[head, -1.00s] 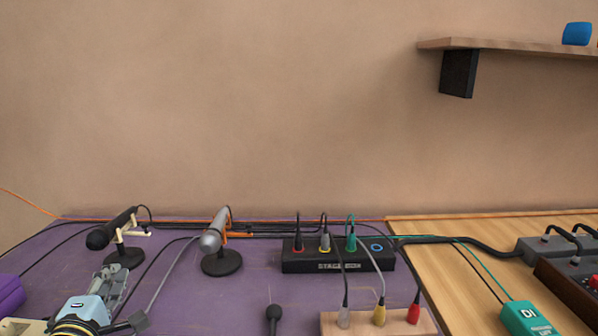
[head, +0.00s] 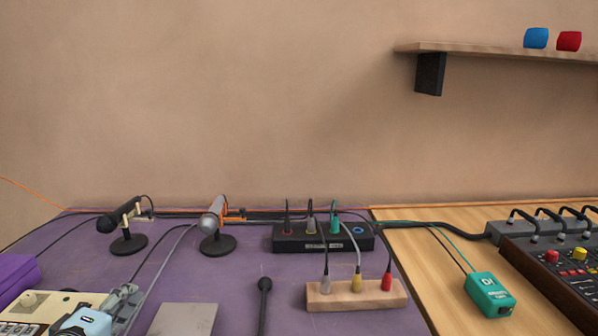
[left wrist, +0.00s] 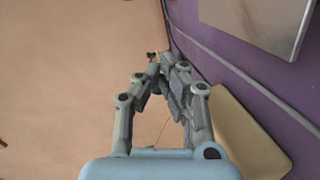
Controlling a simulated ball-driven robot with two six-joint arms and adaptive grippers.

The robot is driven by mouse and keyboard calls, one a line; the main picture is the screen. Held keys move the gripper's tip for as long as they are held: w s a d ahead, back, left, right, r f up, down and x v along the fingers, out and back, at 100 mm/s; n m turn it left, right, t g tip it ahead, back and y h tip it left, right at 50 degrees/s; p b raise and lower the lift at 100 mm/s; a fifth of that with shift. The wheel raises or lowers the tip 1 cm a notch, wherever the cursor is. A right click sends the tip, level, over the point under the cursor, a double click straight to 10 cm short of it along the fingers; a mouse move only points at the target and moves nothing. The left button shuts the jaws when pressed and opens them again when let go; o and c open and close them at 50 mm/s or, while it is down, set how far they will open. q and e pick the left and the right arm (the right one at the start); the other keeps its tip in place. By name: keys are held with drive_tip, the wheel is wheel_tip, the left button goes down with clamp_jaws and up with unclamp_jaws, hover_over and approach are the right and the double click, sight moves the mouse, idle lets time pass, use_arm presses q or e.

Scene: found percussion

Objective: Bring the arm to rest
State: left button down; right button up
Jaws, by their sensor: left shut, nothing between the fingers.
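My left gripper (head: 124,298) is at the lower left of the head view, low over the purple-covered table (head: 190,268). It is shut and empty. In the left wrist view its fingers (left wrist: 158,70) come together at the tips with nothing between them. It is beside a cream-coloured device (head: 35,305), part of which my arm hides. A grey metal plate (head: 183,320) lies to its right, apart from it. The plate also shows in the left wrist view (left wrist: 262,22). My right gripper is not in view.
Two microphones on round stands, one black (head: 120,218) and one silver (head: 212,220), stand behind. A black stage box (head: 290,243) and a wooden block with plugs (head: 330,302) are to the right. A green DI box (head: 489,295) and a mixer (head: 550,265) are farther right. Cables cross the table.

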use_arm(q)
drive_tip(key=s+d+m+g+h, duration=0.1)
drive_tip(key=s+d+m, duration=0.1)
drive_tip(key=s+d+f+m+g+h, duration=0.1)
drive_tip(key=s+d+m+g, duration=0.1)
drive_tip(key=s+m, duration=0.1)
drive_tip(key=shift+d, duration=0.25)
drive_tip(key=s+m+g, duration=0.1)
drive_tip(key=s, duration=0.1)
drive_tip(key=s+d+m+g, duration=0.1)
drive_tip(key=s+m, duration=0.2)
drive_tip(key=s, duration=0.1)
drive_tip(key=shift+s+d+f+g, duration=0.2)
drive_tip(key=shift+d+f+g, duration=0.05)
drive_tip(key=shift+d+g, duration=0.15)
drive_tip(key=s+a+r+m+g+y, duration=0.1)
drive_tip(key=s+r+m+g+y, duration=0.2)
drive_tip(key=s, duration=0.6)
drive_tip(key=s+a+r+m+g, duration=0.15)
drive_tip(key=s+m+g, duration=0.25)
drive_tip(key=s, duration=0.5)
wheel_tip(320, 180, down, 31)
drive_tip(key=s+a+g+b, duration=0.1)
drive_tip(key=s+a+b, duration=0.2)
drive_tip(key=s+f+g+b, duration=0.1)
drive_tip(key=s+f+b, duration=0.1)
drive_tip(key=s+f, duration=1.5)
drive_tip(key=shift+s+a+n, duration=0.25)
drive_tip(key=shift+a+n, duration=0.05)
drive_tip(key=shift+a, duration=0.1)
